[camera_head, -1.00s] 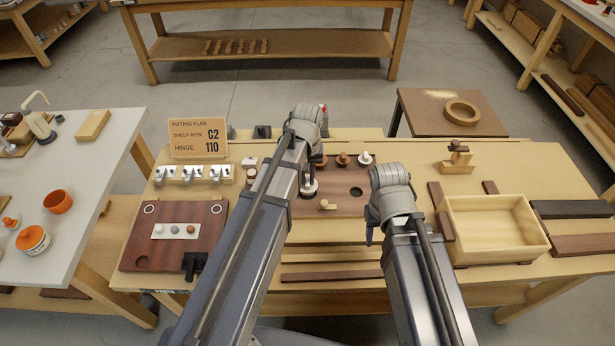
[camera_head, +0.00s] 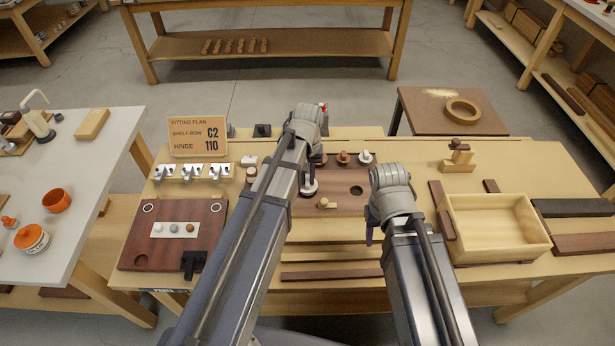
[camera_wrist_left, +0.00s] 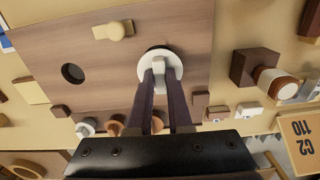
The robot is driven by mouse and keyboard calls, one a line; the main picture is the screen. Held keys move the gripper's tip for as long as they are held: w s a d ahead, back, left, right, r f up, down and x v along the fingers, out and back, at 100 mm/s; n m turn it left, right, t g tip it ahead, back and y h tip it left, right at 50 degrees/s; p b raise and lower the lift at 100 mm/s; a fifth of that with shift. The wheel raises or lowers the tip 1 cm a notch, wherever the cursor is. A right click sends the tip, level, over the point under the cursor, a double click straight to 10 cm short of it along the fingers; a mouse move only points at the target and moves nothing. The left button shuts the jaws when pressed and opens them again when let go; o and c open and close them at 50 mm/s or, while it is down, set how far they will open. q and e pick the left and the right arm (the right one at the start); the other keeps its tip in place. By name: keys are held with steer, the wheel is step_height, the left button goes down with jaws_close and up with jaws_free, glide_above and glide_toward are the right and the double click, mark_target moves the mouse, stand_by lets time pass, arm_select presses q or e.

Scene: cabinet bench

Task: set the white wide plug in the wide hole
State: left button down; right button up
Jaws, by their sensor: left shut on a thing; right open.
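The white wide plug (camera_wrist_left: 159,67) is a white disc with a raised grip, over the dark wood panel (camera_wrist_left: 45,42). My left gripper (camera_wrist_left: 164,78) is shut on its grip. In the head view the plug (camera_head: 309,189) shows beside my left arm, and my left gripper (camera_head: 309,172) is mostly hidden. A dark crescent shows along the disc's edge; the wide hole is otherwise covered, and I cannot tell how deep the plug sits. A smaller open round hole (camera_wrist_left: 72,73) lies apart from it. My right gripper (camera_head: 370,235) is open, mostly hidden behind its arm.
Several plugs, including a small white one (camera_head: 365,157) and a brown one (camera_head: 342,158), stand along the panel's far edge. A wooden latch (camera_head: 326,203) sits near the panel's front. An empty wooden tray (camera_head: 497,230) stands at right. A sign (camera_head: 198,137) stands at the back left.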

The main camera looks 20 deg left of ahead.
arm_select(q)
steer(key=shift+f+b, duration=1.05)
arm_select(e)
steer(key=shift+f, duration=1.05)
arm_select(q)
steer(key=c, duration=0.8)
jaws_free()
steer(key=shift+o, duration=0.6)
steer(key=o, duration=0.3)
steer(key=shift+r, duration=0.1)
arm_select(e)
steer(key=shift+r, duration=0.1)
arm_select(q)
steer(key=shift+r+p, duration=3.7)
steer(key=shift+p, duration=0.15)
arm_select(e)
step_height(320, 180, up, 7)
steer(key=shift+r, duration=0.2)
